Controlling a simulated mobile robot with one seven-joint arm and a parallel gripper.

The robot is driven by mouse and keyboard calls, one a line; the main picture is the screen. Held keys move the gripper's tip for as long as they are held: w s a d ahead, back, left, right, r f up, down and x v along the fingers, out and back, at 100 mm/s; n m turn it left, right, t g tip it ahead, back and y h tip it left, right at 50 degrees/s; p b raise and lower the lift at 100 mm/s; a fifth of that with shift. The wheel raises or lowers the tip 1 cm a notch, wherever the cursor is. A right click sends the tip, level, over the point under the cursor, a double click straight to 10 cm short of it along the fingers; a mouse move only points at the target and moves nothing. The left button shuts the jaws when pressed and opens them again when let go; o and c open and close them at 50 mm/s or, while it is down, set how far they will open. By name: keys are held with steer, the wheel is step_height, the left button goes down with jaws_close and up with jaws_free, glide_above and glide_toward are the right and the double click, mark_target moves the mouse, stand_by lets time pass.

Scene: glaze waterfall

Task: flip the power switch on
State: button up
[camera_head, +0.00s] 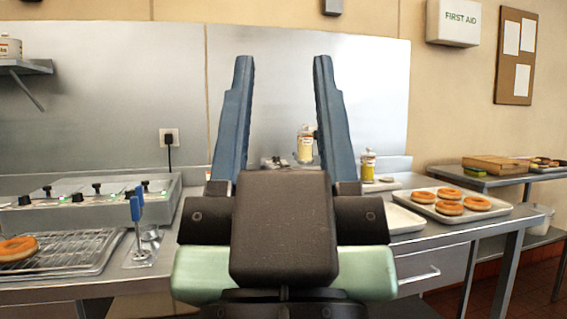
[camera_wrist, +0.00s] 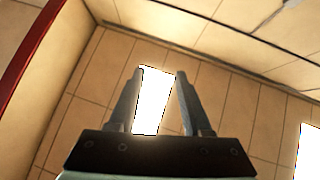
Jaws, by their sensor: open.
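My gripper (camera_head: 283,62) is raised in the middle of the head view, with its two blue fingers apart and nothing between them. It also shows open and empty in the wrist view (camera_wrist: 160,74). A steel appliance (camera_head: 90,207) stands at the left on the counter, left of my gripper and apart from it. It has several black knobs or levers and small green lights along it. I cannot tell which part, if any, is the power switch. My gripper hides the middle of the counter.
A wire rack (camera_head: 75,265) holds a ring doughnut at the left front. A blue-handled tool (camera_head: 137,207) stands beside it. A wall outlet (camera_head: 169,137) holds a black plug. A tray (camera_head: 500,211) of doughnuts is at right. The wrist view shows tiled surfaces and a bright panel.

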steer(key=shift+r+p, duration=0.4)
steer(key=c, duration=0.5)
step_height(320, 180, up, 28)
steer(key=p, duration=2.7)
steer(key=shift+f+p, duration=0.15)
steer(key=shift+p, duration=0.2)
jaws_close()
steer(key=shift+f, duration=0.1)
